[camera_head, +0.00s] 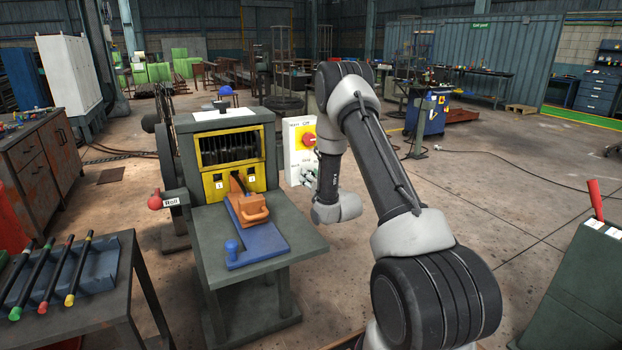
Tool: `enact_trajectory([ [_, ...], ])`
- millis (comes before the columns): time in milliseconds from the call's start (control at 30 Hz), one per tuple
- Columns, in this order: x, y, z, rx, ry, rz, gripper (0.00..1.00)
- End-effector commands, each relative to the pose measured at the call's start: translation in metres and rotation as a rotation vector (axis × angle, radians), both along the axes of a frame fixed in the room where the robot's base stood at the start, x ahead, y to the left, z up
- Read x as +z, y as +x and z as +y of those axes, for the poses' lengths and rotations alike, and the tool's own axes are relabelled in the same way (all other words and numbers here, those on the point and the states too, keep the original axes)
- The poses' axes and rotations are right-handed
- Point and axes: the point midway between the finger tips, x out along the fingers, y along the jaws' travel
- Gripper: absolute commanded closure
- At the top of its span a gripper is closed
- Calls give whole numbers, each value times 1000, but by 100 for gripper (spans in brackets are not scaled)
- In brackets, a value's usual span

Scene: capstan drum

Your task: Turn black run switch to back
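A white control box (292,157) stands just right of the grey machine. Its upper part carries a red knob (309,140) on a yellow square. Lower on the same face is small lettering, and beside it a small dark and grey shape (308,177) where the black run switch seems to be. I cannot tell how much of that shape is switch and how much is my gripper, or which way the switch points. My wrist is bent close to the box's right edge. My gripper's fingers are not clearly visible, so their opening cannot be told.
The machine's table (205,232) holds a blue slide with an orange block (252,212). A red-knobbed lever (155,201) marked Roll is at its left. A bench with colored-handled rods (110,262) is at lower left. Open floor (500,200) lies to the right.

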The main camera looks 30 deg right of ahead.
Motion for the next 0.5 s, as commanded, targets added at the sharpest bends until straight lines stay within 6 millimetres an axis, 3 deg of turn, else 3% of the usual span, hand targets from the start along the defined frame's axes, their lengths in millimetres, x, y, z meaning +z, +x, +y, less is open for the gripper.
enact_trajectory([
  [267,0,0,0,-1,-39,0,86],
  [500,0,0,0,-1,-178,0,86],
])
